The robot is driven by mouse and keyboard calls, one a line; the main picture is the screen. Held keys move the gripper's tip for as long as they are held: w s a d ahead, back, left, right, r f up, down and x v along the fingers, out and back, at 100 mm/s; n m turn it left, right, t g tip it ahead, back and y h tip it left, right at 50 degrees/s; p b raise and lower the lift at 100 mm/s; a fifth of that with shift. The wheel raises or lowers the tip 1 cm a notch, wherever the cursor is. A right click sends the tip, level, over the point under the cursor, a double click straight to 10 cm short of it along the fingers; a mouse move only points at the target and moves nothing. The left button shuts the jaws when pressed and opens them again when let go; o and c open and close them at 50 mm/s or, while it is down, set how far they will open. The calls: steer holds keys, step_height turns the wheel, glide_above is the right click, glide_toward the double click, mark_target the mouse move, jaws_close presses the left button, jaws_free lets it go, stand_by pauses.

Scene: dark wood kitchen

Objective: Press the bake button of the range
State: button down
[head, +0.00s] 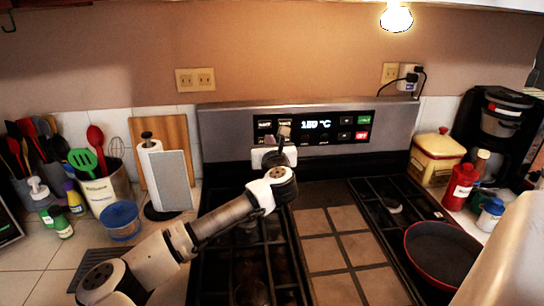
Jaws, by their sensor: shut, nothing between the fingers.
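The range (222,126) stands against the back wall, with its control panel (343,123) on the upright backguard. The panel shows a lit display reading about 150 °C, a green button (364,119) and a red button (361,135) at the right, and several small dark buttons. Their labels are too small to read, so I cannot tell which is bake. My gripper (284,132) is shut and empty, in front of the left part of the panel, and hides some of the buttons there. I cannot tell whether it touches the panel.
A red-rimmed pan (440,254) sits on the right burners. A paper towel holder (151,166) and utensil crocks (103,187) stand left of the range. A yellow canister (436,157), red bottle (459,187) and coffee maker (497,123) stand right. The tiled middle of the cooktop is clear.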

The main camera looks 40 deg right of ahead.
steer(key=shift+b+v, duration=0.55)
steer(key=shift+v, duration=1.6)
steer(key=shift+r, duration=0.15)
